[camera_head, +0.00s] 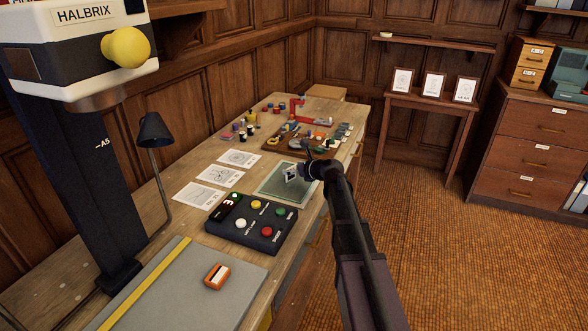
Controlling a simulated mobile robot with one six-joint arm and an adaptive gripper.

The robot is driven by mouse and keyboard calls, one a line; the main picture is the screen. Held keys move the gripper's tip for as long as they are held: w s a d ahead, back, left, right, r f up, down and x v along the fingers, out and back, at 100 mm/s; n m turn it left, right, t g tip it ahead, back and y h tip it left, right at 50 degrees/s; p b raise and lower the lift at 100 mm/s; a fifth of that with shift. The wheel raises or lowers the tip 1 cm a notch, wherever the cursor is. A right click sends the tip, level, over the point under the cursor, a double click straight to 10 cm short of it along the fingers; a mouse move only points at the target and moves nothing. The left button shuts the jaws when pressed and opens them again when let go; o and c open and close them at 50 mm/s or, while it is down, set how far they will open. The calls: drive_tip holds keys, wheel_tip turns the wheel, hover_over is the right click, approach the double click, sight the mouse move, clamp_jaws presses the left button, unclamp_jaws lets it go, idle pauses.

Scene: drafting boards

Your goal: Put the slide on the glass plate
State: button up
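The glass plate (269,191) is a greenish, dark-edged rectangle lying on the wooden bench, just beyond the black button box. A small white-framed square with a darker middle, which looks like the slide (291,175), shows over the plate's right part, right at the fingertips of my gripper (301,171). My gripper reaches in from the lower right, above the plate's right side. I cannot tell whether the slide is held or rests on the plate, nor whether the fingers are open or shut. My wrist hides the far right corner of the plate.
The button box (252,223) stands just in front of the plate. Paper sheets (219,175) lie to its left. A wooden tray (285,141) of small items lies behind. A grey board (180,295) with an orange box (217,276) lies nearest. A HALBRIX column (62,190) stands left.

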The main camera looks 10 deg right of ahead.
drive_tip(key=shift+r, duration=0.15)
idle(0.3)
drive_tip(key=shift+s+d+r, duration=0.1)
drive_tip(key=shift+r, duration=0.05)
drive_tip(key=p+v, duration=0.4)
drive_tip(key=v, duration=0.7)
drive_tip(key=shift+s+p, duration=0.35)
drive_tip(key=shift+p, duration=0.05)
drive_tip(key=shift+d, duration=0.1)
